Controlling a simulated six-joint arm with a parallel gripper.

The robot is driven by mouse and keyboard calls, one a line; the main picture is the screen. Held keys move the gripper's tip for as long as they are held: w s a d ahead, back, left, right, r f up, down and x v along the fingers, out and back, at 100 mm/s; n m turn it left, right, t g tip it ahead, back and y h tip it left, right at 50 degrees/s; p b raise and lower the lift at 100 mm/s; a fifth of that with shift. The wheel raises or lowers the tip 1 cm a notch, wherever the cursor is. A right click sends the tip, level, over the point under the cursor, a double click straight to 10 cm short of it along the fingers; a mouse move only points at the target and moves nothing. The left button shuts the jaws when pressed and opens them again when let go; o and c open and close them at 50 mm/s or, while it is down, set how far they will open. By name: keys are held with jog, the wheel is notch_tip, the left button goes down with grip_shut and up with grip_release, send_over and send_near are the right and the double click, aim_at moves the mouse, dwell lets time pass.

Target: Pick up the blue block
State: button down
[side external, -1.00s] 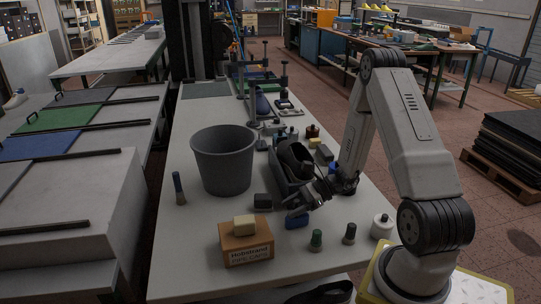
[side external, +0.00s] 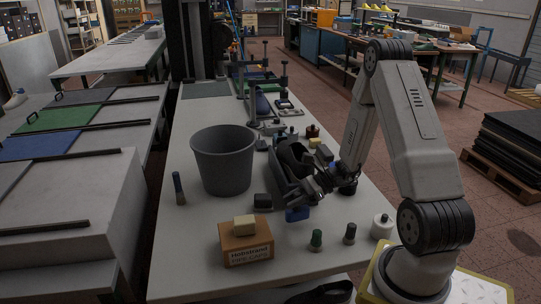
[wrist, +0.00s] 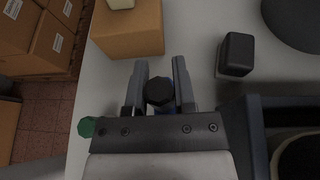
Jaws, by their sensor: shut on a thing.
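The blue block (side external: 297,214) is in the jaws of my gripper (side external: 299,204) in the side view. It appears slightly above the white table, in front of the dark open-topped holder. In the wrist view, my gripper (wrist: 160,88) has a finger on each side of a dark, many-sided knob (wrist: 159,92). Only a trace of blue shows around the knob, and most of the block is hidden there. I cannot tell whether the knob belongs to the block.
A cardboard box (side external: 246,249) with a pale block (side external: 244,225) on top stands front left. A grey bucket (side external: 224,165) and a small black block (side external: 263,201) are left of the gripper.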

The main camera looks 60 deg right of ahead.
aim_at(292, 210)
notch_tip(292, 210, up, 8)
jog(key=shift+f, duration=0.25)
dwell(0.8)
